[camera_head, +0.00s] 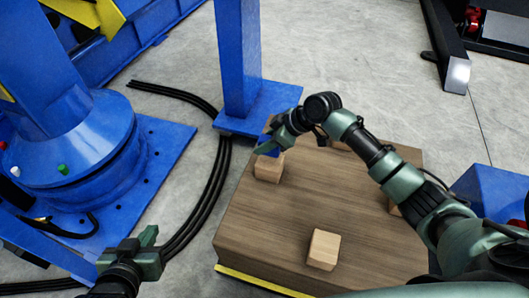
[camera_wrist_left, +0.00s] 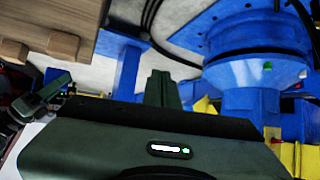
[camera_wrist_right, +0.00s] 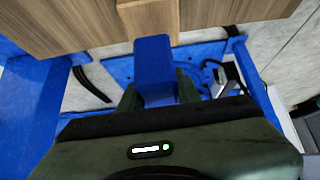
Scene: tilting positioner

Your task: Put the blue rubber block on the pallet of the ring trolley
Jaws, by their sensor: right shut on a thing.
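My right gripper (camera_head: 270,147) is shut on the blue rubber block (camera_wrist_right: 152,60), which sits between its two fingers in the right wrist view. In the head view the block (camera_head: 266,148) is mostly hidden by the gripper. It is at a wooden block (camera_head: 268,168) near the far left corner of a broad wooden top (camera_head: 285,215), which seems to be the trolley's pallet. I cannot tell whether the blue block touches the wooden one. My left gripper (camera_head: 148,250) is empty left of the wooden top; its fingers (camera_wrist_left: 158,87) look closed together.
Another wooden block (camera_head: 323,249) stands near the wooden top's front. A yellow strip (camera_head: 255,283) runs along its front edge. A blue post (camera_head: 238,60) stands behind; a round blue machine base (camera_head: 75,150) and black cables (camera_head: 212,190) lie left.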

